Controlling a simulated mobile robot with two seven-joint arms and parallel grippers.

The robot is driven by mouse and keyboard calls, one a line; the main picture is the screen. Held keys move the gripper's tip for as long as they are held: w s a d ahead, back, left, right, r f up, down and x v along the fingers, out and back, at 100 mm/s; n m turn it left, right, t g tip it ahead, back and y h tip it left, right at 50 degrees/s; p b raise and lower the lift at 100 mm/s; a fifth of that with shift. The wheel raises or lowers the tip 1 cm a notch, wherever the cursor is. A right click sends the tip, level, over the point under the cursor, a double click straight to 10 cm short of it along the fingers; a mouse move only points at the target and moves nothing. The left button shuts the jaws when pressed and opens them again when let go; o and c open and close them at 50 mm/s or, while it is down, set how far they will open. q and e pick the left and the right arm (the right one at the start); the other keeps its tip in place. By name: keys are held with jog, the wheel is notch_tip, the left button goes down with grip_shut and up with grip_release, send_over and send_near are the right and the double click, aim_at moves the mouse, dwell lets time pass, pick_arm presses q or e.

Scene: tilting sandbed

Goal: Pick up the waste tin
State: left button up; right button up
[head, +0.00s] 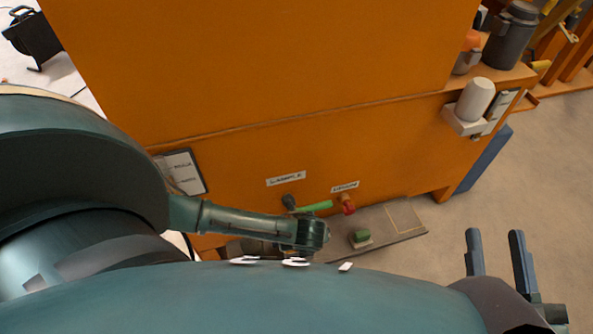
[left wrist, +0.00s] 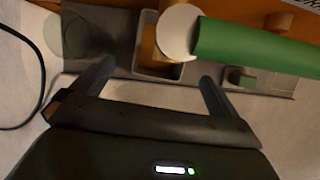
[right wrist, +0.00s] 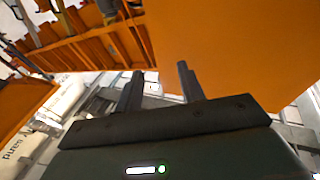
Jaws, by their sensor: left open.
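In the left wrist view, a small square open-topped container (left wrist: 146,70), perhaps the waste tin, stands on a grey board, beyond and between my left fingers. A white round end (left wrist: 178,32) and a thick green bar (left wrist: 255,45) cover part of it. My left gripper (left wrist: 156,72) is open, with nothing between its fingers. In the head view my own arm and body hide most of that spot. My right gripper (head: 496,240) is open and empty at the lower right, over the floor; its fingers also show in the right wrist view (right wrist: 159,75).
The large orange cabinet (head: 260,70) fills the middle. On its front are a green handle (head: 318,207) and a red knob (head: 348,205). A small green block (head: 360,237) sits on the grey board (head: 400,234). A white cylinder (head: 475,98) stands at right.

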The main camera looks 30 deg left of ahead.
pick_arm(q)
jog(key=b+x, duration=0.4)
jog(key=x, duration=0.1)
jog(key=shift+w+f, duration=0.1)
jog(key=shift+w, duration=0.05)
jog(key=shift+a+f, duration=0.1)
pick_arm(e)
jog(key=r+n+y, duration=0.1)
jog(key=r+n+t+y, duration=0.1)
jog(key=r, duration=0.1)
jog(key=w+r+n+y, duration=0.1)
jog(key=shift+d+r+n+t+y, duration=0.25)
jog(key=shift+r+n+t+y, duration=0.05)
jog(key=shift+r+y, duration=0.1)
pick_arm(q)
jog(key=c, duration=1.5)
